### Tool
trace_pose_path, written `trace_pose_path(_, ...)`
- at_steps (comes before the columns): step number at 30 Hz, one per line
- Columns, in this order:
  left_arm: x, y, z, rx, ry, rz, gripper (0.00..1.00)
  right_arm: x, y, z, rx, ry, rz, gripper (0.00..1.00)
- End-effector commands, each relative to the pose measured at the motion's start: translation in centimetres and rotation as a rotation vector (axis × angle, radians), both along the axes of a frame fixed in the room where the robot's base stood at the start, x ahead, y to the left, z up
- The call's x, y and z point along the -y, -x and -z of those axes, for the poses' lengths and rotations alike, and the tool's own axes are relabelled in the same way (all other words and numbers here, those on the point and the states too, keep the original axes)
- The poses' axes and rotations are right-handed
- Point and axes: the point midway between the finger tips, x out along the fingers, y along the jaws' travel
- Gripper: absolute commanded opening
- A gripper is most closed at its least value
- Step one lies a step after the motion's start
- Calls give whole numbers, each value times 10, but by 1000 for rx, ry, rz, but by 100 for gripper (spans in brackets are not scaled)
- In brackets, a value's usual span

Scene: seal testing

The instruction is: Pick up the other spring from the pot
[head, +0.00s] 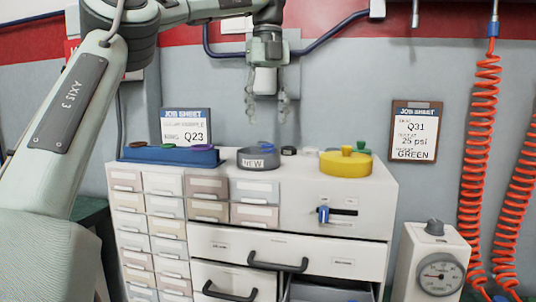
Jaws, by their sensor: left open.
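A dark round pot (258,164) labelled "NEW" stands on top of the white cabinet. I cannot make out a spring in it; its inside is barely visible from this angle. A yellow round pot (345,166) with a small knob on top stands to its right. My left gripper (267,108) hangs pointing down above the dark pot, a gap above its rim. Its fingers are apart with nothing visible between them. My right gripper is not in view.
A blue tray (168,158) with coloured round pieces and a Q23 job sheet (186,126) stand left of the dark pot. Small dark pieces (289,150) lie between the pots. A lower drawer (330,292) is partly open. A gauge (438,275) stands right.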

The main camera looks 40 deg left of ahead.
Motion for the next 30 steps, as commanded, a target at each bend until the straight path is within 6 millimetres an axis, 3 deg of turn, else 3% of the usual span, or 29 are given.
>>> trace_pose_path(15, 7, 6, 54, 0, 1, 1, 50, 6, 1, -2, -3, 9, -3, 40)
trace_pose_path(23, 7, 5, 57, 2, -1, 0, 50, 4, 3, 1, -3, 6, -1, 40)
trace_pose_path(30, 7, 5, 57, 2, -1, 0, 21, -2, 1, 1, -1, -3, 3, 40)
